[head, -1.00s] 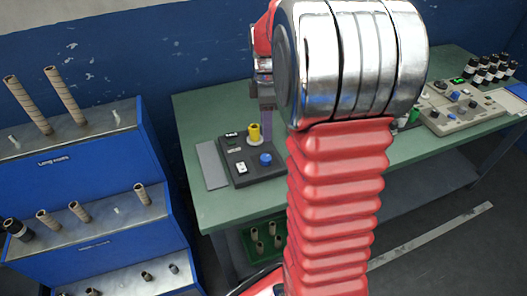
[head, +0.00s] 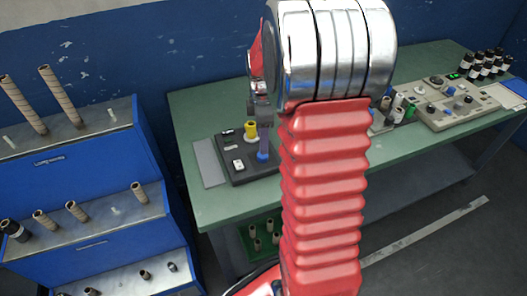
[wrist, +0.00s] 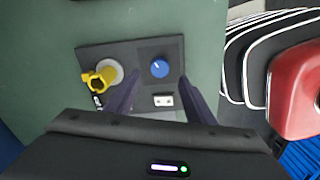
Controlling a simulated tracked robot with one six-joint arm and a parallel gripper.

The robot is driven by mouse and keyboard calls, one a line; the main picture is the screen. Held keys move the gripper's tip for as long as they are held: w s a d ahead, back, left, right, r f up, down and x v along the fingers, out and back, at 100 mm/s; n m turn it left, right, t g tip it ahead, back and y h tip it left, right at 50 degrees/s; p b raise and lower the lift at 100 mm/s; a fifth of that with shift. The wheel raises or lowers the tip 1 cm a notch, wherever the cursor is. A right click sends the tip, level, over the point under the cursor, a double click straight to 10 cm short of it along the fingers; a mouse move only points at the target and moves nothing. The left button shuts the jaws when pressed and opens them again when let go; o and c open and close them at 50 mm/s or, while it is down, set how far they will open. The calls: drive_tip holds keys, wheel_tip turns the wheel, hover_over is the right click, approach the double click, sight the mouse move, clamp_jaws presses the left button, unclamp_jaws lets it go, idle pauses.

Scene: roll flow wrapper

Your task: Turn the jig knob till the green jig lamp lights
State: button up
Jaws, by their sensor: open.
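The jig is a dark panel (head: 234,175) on the green bench, with a round blue knob (wrist: 160,68) that bears a pale pointer mark. In the head view the knob (head: 262,157) is partly hidden by a finger. My gripper (wrist: 158,82) is open, its two dark fingers spread either side of the knob's line, with the knob showing just beyond and between the tips. I cannot tell how far above the knob they are. No lit green lamp can be made out on the jig.
A yellow part (wrist: 100,78) stands on the jig left of the knob, and a white switch (wrist: 163,100) sits below it. A grey control panel (head: 445,105) with a green display and several dark bottles (head: 487,64) stand to the right. A blue rack (head: 80,170) is at left.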

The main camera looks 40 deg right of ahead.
sight(263, 157)
wheel_tip(263, 157, down, 7)
drive_tip(key=shift+r, duration=0.1)
idle(0.4)
drive_tip(key=c, duration=1.1)
drive_tip(key=shift+o, duration=0.2)
drive_tip(key=shift+d, duration=0.15)
